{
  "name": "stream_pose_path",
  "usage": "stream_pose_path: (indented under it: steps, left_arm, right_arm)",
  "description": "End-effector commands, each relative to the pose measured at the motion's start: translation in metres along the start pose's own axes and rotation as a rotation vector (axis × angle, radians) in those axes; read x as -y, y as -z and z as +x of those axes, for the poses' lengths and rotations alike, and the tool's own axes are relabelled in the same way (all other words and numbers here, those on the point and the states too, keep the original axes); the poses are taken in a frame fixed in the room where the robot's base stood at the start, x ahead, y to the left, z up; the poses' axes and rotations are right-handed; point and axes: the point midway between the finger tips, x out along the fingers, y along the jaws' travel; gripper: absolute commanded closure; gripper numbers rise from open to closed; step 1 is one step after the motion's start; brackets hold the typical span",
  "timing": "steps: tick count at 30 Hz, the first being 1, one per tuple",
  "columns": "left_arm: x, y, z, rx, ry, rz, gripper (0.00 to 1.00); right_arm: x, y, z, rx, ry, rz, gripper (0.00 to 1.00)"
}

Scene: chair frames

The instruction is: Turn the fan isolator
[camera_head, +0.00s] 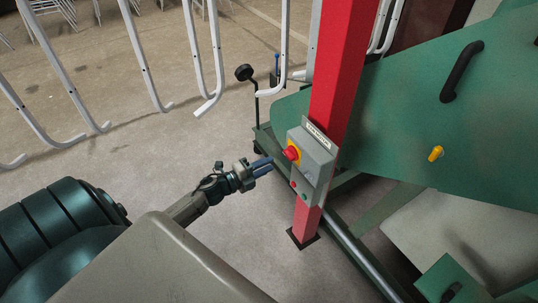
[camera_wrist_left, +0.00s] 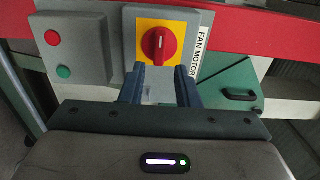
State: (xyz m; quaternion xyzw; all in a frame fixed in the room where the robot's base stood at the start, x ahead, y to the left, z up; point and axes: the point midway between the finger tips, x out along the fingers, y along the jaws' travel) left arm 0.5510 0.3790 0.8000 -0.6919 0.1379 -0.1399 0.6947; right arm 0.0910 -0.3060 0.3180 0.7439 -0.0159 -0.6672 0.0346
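The fan isolator is a red rotary knob on a yellow plate, on a grey box fixed to a red post. The knob (camera_head: 291,153) shows in the head view, and the knob (camera_wrist_left: 159,43) faces the camera in the left wrist view. A label beside it reads "FAN MOTOR" (camera_wrist_left: 201,52). My left gripper (camera_head: 268,165) is to the left of the box and slightly below the knob in the head view. My right gripper is out of view.
A grey box with a red button (camera_wrist_left: 53,38) and a green button (camera_wrist_left: 64,72) sits beside the isolator. The red post (camera_head: 343,60) stands next to a green machine (camera_head: 420,110) with a black handle (camera_head: 462,70). White hanging chair frames (camera_head: 140,50) are at upper left.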

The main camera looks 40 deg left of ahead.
Motion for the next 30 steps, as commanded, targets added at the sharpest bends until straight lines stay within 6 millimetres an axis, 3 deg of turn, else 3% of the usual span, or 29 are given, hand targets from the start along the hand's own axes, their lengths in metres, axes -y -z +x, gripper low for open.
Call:
stream_pose_path:
  steps: [12,21,22,26,30]
  left_arm:
    - [0.001,0.0,0.054,0.003,0.001,-0.006,0.71]
    - [0.0,-0.001,0.073,0.003,-0.001,-0.006,0.71]
    - [-0.001,-0.001,0.073,0.003,-0.001,-0.006,0.73]
    - [-0.001,-0.001,0.072,0.003,-0.001,-0.005,0.98]
    - [-0.001,-0.001,0.072,0.003,-0.002,0.008,0.98]
  right_arm:
    - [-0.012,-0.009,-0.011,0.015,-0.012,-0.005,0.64]
    - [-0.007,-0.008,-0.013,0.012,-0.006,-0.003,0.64]
    - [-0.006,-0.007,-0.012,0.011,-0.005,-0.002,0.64]
    - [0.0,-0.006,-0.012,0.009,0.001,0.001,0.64]
    - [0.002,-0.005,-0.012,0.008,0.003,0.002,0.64]
